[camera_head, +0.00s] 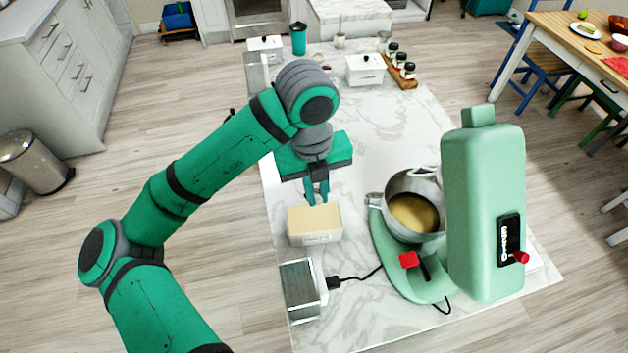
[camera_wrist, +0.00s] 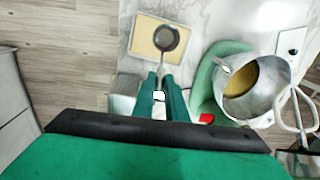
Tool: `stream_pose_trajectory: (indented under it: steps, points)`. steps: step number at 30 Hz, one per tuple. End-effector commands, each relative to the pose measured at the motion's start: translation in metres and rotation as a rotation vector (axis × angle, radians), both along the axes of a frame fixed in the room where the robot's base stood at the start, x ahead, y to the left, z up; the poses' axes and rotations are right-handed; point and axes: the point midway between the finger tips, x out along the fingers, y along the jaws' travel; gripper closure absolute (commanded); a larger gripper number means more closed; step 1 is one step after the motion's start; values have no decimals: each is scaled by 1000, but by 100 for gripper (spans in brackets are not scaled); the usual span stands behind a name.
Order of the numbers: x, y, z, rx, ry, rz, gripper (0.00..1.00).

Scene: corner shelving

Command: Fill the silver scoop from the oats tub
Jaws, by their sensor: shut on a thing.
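The oats tub (camera_head: 315,239) is a cream, open box filled level with pale tan oats, on the marble counter just in front of my gripper (camera_head: 317,198). It also shows at the top of the wrist view (camera_wrist: 133,36). In the wrist view my gripper (camera_wrist: 160,90) is shut on the handle of the silver scoop (camera_wrist: 167,39). The scoop's round bowl is over the right part of the tub and looks grey inside, with no oats visible in it. I cannot tell its height above the oats. The scoop cannot be made out in the head view.
A green stand mixer (camera_head: 484,200) with a steel bowl (camera_head: 400,185) of yellowish contents stands right of the tub. A silver-and-white box (camera_head: 299,290) with a black cord is nearer the front edge. White canisters (camera_head: 366,70) and a spice rack (camera_head: 400,70) stand at the far end.

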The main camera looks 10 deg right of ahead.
Motion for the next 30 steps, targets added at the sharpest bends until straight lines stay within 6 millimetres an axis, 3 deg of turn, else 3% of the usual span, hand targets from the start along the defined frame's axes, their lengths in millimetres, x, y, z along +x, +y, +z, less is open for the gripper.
stream_pose_trajectory:
  steps: [11,30]
  points:
    - [2,4,0,-1,-9,11,100]
    - [1,1,-31,-2,-9,4,100]
